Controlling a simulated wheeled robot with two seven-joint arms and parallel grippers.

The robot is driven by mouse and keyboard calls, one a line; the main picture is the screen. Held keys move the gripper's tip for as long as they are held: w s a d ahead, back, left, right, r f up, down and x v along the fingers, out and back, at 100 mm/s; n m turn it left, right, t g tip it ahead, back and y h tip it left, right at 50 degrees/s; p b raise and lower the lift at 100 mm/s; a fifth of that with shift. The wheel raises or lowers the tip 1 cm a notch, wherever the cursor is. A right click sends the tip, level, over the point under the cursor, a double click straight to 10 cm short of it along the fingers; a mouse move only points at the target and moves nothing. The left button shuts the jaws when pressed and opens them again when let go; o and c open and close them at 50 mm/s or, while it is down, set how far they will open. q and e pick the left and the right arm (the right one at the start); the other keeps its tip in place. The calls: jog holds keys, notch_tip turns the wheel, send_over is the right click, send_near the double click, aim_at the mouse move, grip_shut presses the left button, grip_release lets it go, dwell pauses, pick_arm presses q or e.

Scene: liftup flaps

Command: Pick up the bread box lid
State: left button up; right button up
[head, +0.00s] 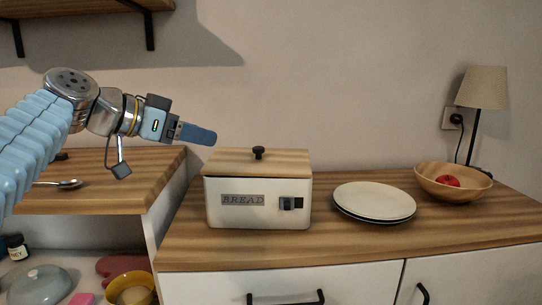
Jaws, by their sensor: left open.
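The bread box (232,215) is cream-white with a "BREAD" label and stands on the wooden counter. Its wooden lid (285,160) lies flat on top, with a small dark knob (258,153) at its middle. My left gripper (200,134) is open and empty, up and to the left of the knob, apart from the lid. It shows side-on, so its blue fingers overlap and the gap between them is hidden. My right gripper is not in view.
Stacked plates (375,200) sit right of the box. Farther right are a wooden bowl (430,182) holding a red apple (448,181), and a lamp (484,88). A raised wooden counter (110,195) with a spoon (68,184) stands left. A shelf (90,8) hangs upper left.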

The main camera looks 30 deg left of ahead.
pick_arm(q)
send_near(254, 149)
jog(key=x, duration=0.4)
jog(key=shift+w+a, duration=0.15)
jog(key=shift+a, duration=0.25)
jog(key=x, duration=0.2)
jog(key=p+x, duration=0.1)
jog(key=x, duration=0.1)
jog(key=shift+d, duration=0.4)
jog(key=shift+w+d+f, duration=0.15)
jog(key=shift+w+f, duration=0.05)
jog(key=shift+w, duration=0.25)
grip_shut()
